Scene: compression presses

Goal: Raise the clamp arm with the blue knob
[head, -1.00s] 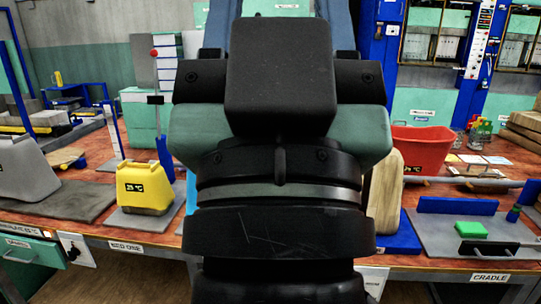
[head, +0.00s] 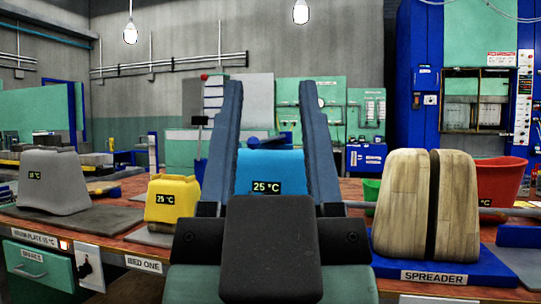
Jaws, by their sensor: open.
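My gripper (head: 272,92) points up and away in the middle of the head view, its two long blue-grey fingers spread wide and nothing held. Through the gap I see a blue block (head: 270,170) labelled 25 °C, farther off on the bench. A small blue bar-like part (head: 262,148) shows just above and behind the block; I cannot tell whether it is the clamp arm's blue knob. No clamp arm can be made out clearly; my gripper hides part of the bench.
A wooden block (head: 399,205) with a dark band stands close on the right, on a blue SPREADER base (head: 440,268). A red bin (head: 502,180) is behind it.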

